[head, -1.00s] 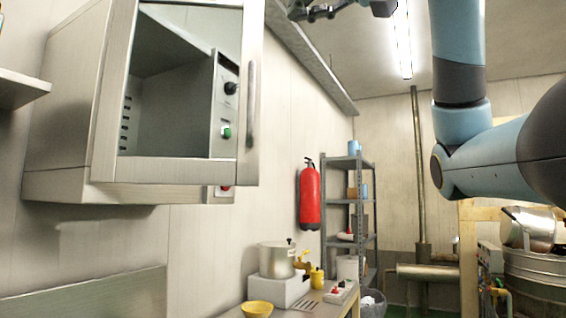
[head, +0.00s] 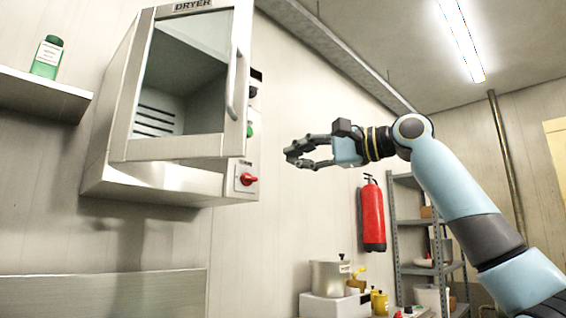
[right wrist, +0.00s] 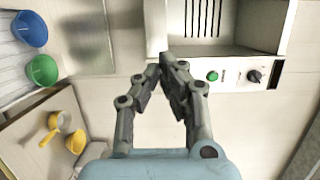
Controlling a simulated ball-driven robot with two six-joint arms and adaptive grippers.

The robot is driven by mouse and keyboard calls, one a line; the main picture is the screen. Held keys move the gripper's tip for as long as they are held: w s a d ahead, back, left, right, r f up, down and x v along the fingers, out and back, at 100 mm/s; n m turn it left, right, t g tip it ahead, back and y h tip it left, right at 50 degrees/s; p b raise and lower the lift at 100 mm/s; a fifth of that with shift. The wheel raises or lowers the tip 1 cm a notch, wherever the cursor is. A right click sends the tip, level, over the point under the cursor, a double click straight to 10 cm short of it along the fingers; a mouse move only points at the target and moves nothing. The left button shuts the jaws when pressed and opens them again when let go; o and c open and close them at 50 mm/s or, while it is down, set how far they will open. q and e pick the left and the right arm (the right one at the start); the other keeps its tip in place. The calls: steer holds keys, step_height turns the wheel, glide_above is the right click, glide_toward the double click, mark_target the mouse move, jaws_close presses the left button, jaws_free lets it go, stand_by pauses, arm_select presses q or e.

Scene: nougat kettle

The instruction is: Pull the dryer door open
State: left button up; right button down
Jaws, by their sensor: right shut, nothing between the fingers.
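The dryer (head: 140,183) is a steel wall cabinet at the upper left of the head view. Its framed glass door (head: 172,148) stands ajar, with a gap between its lower edge and the cabinet front. A long vertical handle (head: 237,88) is on the door's right side. My right gripper (head: 288,156) is right of the handle and lower, apart from the door, shut and empty. In the right wrist view its fingertips (right wrist: 172,66) come together below the dryer's vented interior (right wrist: 207,17) and left of the green button. My left gripper is out of view.
A control panel with a red switch (head: 249,180) is beside the door. A shelf (head: 40,93) with a green bottle (head: 47,57) is at left. A fire extinguisher (head: 373,215), a metal rack (head: 402,230) and a pot (head: 329,277) are lower right.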

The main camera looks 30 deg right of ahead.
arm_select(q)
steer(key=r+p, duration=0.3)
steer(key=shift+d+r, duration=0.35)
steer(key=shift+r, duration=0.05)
arm_select(e)
steer(key=w+a, duration=0.4)
steer(key=a, duration=0.3)
steer(key=shift+a, duration=0.2)
steer(key=shift+s+d+r, duration=0.1)
